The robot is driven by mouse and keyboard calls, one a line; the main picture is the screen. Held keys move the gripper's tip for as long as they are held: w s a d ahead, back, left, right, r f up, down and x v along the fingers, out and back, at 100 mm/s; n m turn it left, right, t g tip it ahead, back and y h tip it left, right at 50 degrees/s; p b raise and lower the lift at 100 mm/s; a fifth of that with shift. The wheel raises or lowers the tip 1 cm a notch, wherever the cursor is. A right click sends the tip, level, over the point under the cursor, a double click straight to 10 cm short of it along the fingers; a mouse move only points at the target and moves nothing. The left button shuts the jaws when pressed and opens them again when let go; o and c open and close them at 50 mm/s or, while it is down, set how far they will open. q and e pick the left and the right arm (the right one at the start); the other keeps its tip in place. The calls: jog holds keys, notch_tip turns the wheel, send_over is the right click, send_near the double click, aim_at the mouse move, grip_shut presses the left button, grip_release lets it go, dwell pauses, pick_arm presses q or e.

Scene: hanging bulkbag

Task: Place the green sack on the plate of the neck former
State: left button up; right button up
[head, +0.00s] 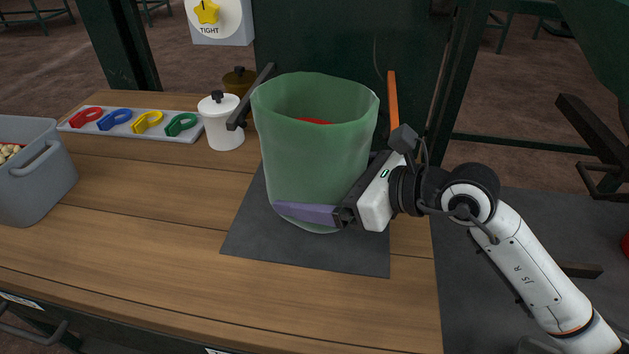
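The green sack (318,165) stands upright and open-topped over a dark flat square (305,255) on the wooden table. A little red (313,121) shows inside its mouth. My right gripper (308,212) reaches in from the right at the sack's lower right side. One purple finger lies across the front of the sack's lower part; the other finger is hidden, so its grip is unclear. A dark bar (250,95) stands at the sack's upper left and an orange upright (392,100) behind its right side. I cannot tell which part is the neck former's plate. My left gripper is out of view.
A tray (160,133) with red, blue, yellow and green clips lies at the back left. A white lidded jar (221,122) and a brown jar (240,80) stand beside the sack. A grey bin (35,185) is at far left. The front left tabletop is clear.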

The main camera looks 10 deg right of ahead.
jog(key=shift+r, duration=0.1)
jog(key=o, duration=1.5)
jog(key=shift+f, duration=0.2)
jog(key=shift+r, duration=0.15)
jog(key=v, duration=1.1)
jog(key=shift+b, duration=0.3)
jog(key=shift+s+d+r, duration=0.25)
jog(key=shift+s+d, duration=0.05)
jog(key=shift+s, duration=0.05)
